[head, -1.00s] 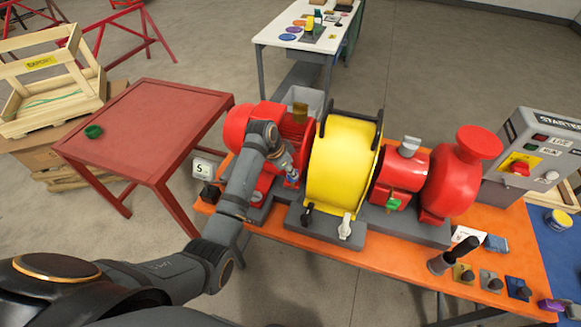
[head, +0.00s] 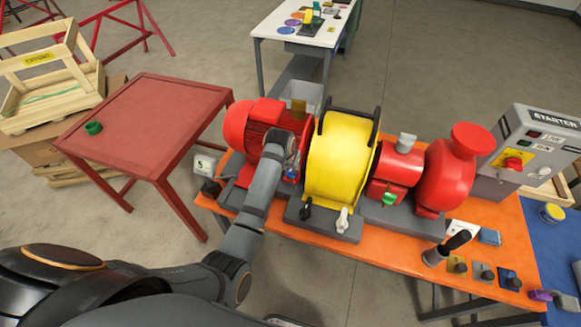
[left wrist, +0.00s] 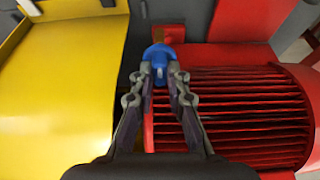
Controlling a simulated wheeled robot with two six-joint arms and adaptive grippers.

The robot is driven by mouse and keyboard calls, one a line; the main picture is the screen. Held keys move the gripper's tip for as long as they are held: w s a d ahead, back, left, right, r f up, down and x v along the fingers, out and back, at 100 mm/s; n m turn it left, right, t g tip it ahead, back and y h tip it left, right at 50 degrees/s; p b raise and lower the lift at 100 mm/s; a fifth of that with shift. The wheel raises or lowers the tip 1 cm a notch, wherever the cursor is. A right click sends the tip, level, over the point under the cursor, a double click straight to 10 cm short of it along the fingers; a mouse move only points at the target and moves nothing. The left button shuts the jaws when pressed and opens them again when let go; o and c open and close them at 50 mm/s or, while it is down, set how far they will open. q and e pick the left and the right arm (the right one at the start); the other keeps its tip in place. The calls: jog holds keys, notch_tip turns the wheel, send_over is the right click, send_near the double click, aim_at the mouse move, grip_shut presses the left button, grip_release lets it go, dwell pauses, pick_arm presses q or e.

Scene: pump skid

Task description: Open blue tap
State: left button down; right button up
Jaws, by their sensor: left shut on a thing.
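The blue tap (left wrist: 159,56) is a small blue fitting beside the ribbed red motor, seen at the top middle of the left wrist view. In the head view only a bit of blue (head: 291,174) shows, between the motor and the yellow guard. My left gripper (left wrist: 160,74) is shut on the blue tap, one finger on each side of it. In the head view my left gripper (head: 290,165) is partly hidden by its own wrist. My right gripper is not in view.
The yellow guard (head: 342,158) stands right beside the gripper, and the red motor (head: 255,125) is on its other side. A green tap (head: 389,199) is on the red pump. The starter box (head: 535,145) stands at the right. A red table (head: 150,120) is at the left.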

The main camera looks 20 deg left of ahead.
pick_arm(q)
jog(key=shift+w+r, duration=0.1)
dwell(0.5)
jog(key=c, duration=1.6)
grip_release()
notch_tip(320, 180, up, 10)
